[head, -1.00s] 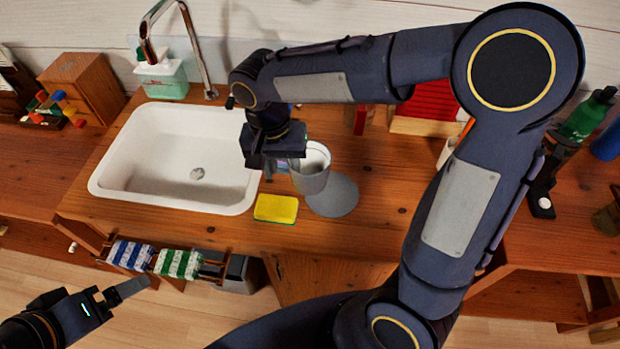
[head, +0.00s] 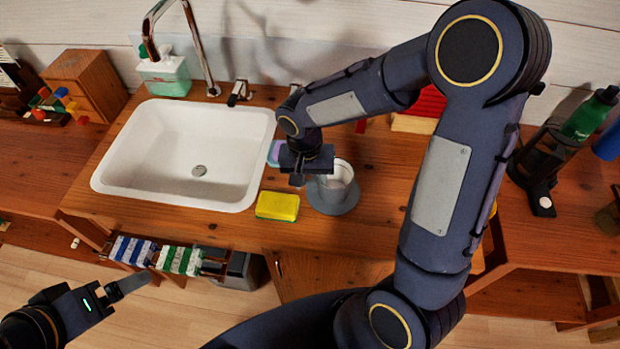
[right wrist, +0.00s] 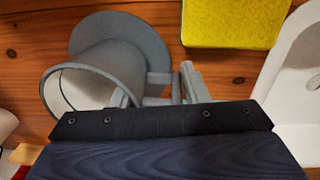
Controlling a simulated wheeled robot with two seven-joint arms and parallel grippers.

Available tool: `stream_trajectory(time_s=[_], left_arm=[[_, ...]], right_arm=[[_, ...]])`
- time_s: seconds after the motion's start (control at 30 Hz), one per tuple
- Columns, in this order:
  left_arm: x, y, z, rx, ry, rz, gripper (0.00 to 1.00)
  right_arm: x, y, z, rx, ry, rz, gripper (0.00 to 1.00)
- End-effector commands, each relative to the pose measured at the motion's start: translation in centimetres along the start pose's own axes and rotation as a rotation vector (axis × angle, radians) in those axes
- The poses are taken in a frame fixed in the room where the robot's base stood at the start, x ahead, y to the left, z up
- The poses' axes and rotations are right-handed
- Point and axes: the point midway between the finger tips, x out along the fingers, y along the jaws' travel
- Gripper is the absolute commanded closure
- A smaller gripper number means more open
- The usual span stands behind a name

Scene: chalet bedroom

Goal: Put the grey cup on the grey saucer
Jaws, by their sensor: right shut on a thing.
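The grey cup (head: 338,180) is upright over the grey saucer (head: 340,209), which lies on the wooden counter. I cannot tell whether the cup's base touches it. My right gripper (head: 300,179) is on the cup's left side, shut on its handle. In the right wrist view the fingers (right wrist: 174,86) meet the cup's handle (right wrist: 157,90), the cup's open rim (right wrist: 48,92) faces the camera, and the saucer (right wrist: 128,33) shows behind it. My left gripper (head: 112,294) hangs low at the left, away from the counter; its jaw opening is unclear.
A yellow sponge (head: 278,206) lies just left of the saucer. The white sink (head: 165,190) is further left, with a faucet (head: 190,40) and soap bottle (head: 165,75) behind. A green bottle (head: 588,115) stands at the right. Counter right of the saucer is clear.

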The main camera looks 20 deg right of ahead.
Motion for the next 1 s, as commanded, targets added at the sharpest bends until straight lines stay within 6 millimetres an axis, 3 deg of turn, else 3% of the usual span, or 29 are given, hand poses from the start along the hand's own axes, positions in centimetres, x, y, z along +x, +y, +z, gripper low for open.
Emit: stream_trajectory(time_s=[0.13, 0.17, 0.3, 0.7, 1.0], left_arm=[[0.4, -0.2, 0.2, 0.0, 0.0, 0.0, 0.07], [0.3, -0.1, 0.1, 0.0, 0.0, 0.0, 0.07], [0.2, -0.1, 0.1, 0.0, 0.0, 0.0, 0.07], [-0.1, 0.0, 0.0, 0.0, 0.0, 0.0, 0.07], [-0.2, 0.1, -0.1, 0.0, 0.0, 0.0, 0.07]], right_arm=[[0.4, -0.1, 0.0, 0.0, 0.001, -0.001, 0.95], [0.3, -0.1, 0.0, 0.0, 0.0, -0.001, 0.56], [0.2, 0.0, 0.0, 0.0, 0.0, -0.001, 0.38], [-0.6, -0.1, -0.1, 0.001, 0.003, -0.002, 0.37], [-6.6, -0.1, -0.1, 0.0, 0.005, -0.005, 0.37]])
